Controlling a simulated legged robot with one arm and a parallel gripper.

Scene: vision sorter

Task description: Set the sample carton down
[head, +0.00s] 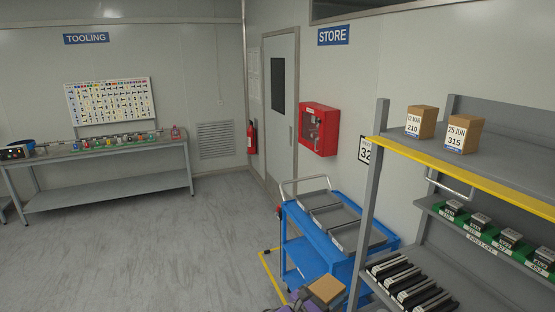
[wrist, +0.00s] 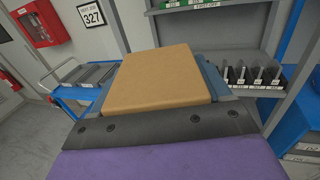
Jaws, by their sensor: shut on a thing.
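The sample carton, a plain brown box, shows its top face large in the middle of the wrist view (wrist: 160,78) and small at the bottom of the head view (head: 326,289). My gripper (head: 310,298) is shut on it. In the wrist view a dark bolted bar and a purple part of my gripper lie along the carton's near side. The carton's underside and most of the fingers are hidden. Two other brown cartons, labelled 210 (head: 420,122) and 315 (head: 464,134), stand on the upper shelf (head: 500,178) in the head view.
A blue trolley (head: 325,240) with grey divided trays stands beyond the carton, left of the rack. The rack's post (head: 368,200) is close on the right. Lower shelves hold green bins (head: 485,229) and dark slotted items (head: 410,285). Open floor (head: 150,245) lies left.

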